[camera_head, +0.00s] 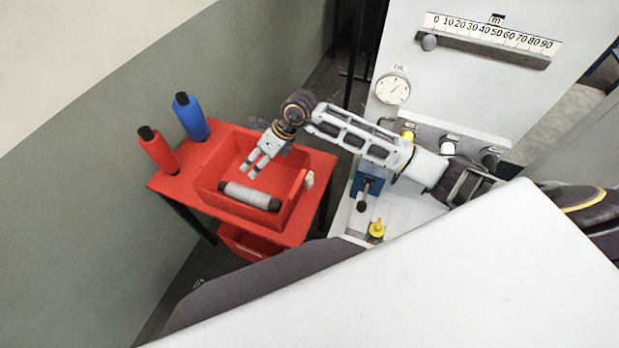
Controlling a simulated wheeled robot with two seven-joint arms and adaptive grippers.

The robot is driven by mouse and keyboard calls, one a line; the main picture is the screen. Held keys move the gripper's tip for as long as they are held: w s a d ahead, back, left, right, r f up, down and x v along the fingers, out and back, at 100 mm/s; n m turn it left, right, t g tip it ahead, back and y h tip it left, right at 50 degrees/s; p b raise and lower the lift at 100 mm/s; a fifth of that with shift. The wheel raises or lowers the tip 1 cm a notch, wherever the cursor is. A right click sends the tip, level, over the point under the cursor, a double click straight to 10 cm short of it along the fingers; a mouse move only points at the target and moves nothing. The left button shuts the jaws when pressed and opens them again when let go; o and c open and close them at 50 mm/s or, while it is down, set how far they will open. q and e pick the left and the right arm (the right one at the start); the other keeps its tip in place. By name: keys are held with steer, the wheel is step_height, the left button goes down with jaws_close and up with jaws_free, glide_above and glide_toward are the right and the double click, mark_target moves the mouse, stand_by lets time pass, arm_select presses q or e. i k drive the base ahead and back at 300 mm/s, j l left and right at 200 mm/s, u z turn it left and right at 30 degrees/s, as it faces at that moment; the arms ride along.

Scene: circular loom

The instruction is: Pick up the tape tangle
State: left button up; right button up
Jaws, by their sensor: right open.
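I cannot make out a tape tangle for certain. My right gripper (253,168) reaches in from the right over the red bin (210,178), its fingers pointing down and apart, with nothing between them. A grey bobbin (248,195) with dark ends lies in the bin, just below and in front of the fingertips. I cannot tell how far above it the fingers are. A small pale patch (309,180) shows at the bin's right wall; I cannot tell what it is. My left gripper is not in view.
A second red bin (245,245) is below. Right of the cart is a white machine with a dial gauge (393,89) and a yellow-topped item (376,229).

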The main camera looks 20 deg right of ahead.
mark_target(310, 177)
steer(key=k, duration=1.5)
